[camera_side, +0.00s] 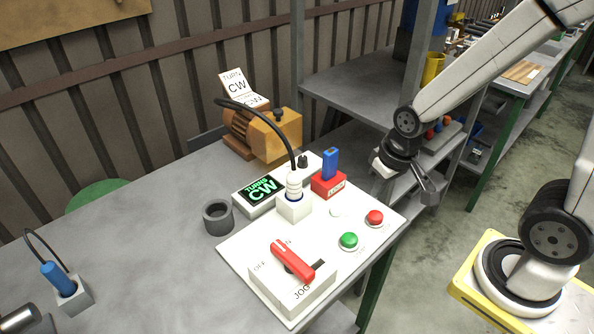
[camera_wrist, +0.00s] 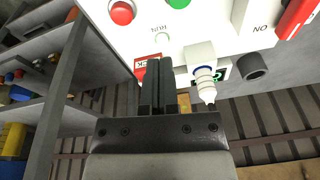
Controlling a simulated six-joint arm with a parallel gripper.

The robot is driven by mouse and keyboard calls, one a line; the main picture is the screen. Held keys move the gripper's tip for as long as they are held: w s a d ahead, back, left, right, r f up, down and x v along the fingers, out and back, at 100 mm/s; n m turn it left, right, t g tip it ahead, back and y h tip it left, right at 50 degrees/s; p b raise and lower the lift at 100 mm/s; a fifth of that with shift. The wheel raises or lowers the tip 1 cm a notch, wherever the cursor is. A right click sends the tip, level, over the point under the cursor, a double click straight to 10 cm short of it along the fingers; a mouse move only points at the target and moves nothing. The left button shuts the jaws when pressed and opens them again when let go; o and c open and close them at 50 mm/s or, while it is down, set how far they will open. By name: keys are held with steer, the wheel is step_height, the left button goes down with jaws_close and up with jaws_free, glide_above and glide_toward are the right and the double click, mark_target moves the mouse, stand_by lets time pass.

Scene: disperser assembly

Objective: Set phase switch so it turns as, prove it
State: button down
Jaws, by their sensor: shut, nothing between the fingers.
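My gripper (camera_side: 430,192) hangs in the air right of the white panel, shut and empty; its closed fingers (camera_wrist: 156,85) show in the wrist view. The panel (camera_side: 245,249) carries a red lever (camera_side: 292,260) with OFF and JOG marks, a green button (camera_side: 348,241) and a red button (camera_side: 375,218). A white plug (camera_side: 294,184) with a black cable stands in a white socket. A display (camera_side: 262,190) reads "TURNS CW" in green. A card (camera_side: 236,86) reads "TURN CW". A small black knob (camera_side: 303,161) is behind the plug; its setting is too small to read.
A red block (camera_side: 328,184) with a blue upright piece (camera_side: 330,163) stands at the panel's back right. An orange motor (camera_side: 265,134) is behind. A dark ring (camera_side: 218,217) and a holder with a blue plug (camera_side: 58,279) are left. The bench's left middle is clear.

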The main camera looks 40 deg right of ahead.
steer(key=d+m+g, duration=0.1)
steer(key=m, duration=0.2)
steer(key=m+t+y, duration=0.3)
steer(key=m+y, duration=0.5)
steer(key=m, duration=1.9)
glide_above(379, 215)
step_height(379, 215, down, 3)
steer(key=shift+d+r, duration=0.1)
steer(key=shift+r, duration=0.05)
steer(key=shift+f, duration=4.45)
